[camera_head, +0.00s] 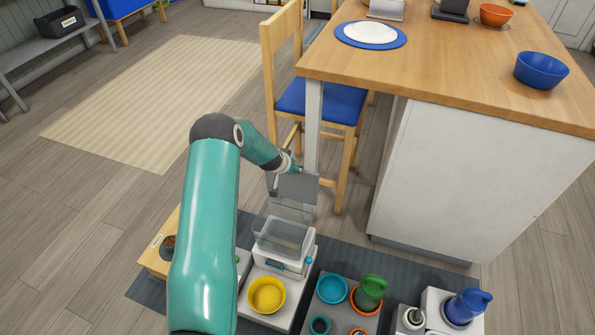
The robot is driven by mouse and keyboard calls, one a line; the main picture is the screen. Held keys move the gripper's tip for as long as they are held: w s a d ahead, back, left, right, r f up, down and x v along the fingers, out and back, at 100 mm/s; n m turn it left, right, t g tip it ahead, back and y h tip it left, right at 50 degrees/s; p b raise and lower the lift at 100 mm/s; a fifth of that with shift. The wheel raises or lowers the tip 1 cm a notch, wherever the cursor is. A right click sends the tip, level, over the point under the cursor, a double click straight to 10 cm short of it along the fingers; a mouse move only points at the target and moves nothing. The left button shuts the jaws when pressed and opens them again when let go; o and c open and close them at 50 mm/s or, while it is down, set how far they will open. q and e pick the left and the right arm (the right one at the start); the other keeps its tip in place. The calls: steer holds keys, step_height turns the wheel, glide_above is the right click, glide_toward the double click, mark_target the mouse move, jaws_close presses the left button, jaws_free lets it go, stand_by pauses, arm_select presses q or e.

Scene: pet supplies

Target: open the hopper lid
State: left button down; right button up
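The feeder (287,262) is a white unit with a clear, box-shaped hopper (283,234) on top, standing on the dark mat. A grey lid (297,187) stands raised and tilted up at the hopper's far side, so the hopper's top looks uncovered. My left arm reaches over from the near side. My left gripper (286,172) is at the lid's upper left edge, touching or very close to it. Its fingers are small and partly hidden by the lid, so their opening is unclear. My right gripper is out of view.
A yellow bowl (266,295) sits in front of the feeder. Trays to its right hold teal, green and blue vessels (369,292). A wooden chair with a blue seat (320,103) and a counter (450,60) stand just behind. My arm covers part of the mat's left.

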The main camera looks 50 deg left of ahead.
arm_select(q)
steer(key=shift+w+a+f, duration=0.2)
steer(key=shift+w+a, duration=0.1)
steer(key=shift+c, duration=1.2)
jaws_free()
steer(key=shift+w, duration=0.15)
steer(key=shift+r, duration=0.1)
steer(key=v, duration=1.2)
steer(key=shift+d, duration=0.1)
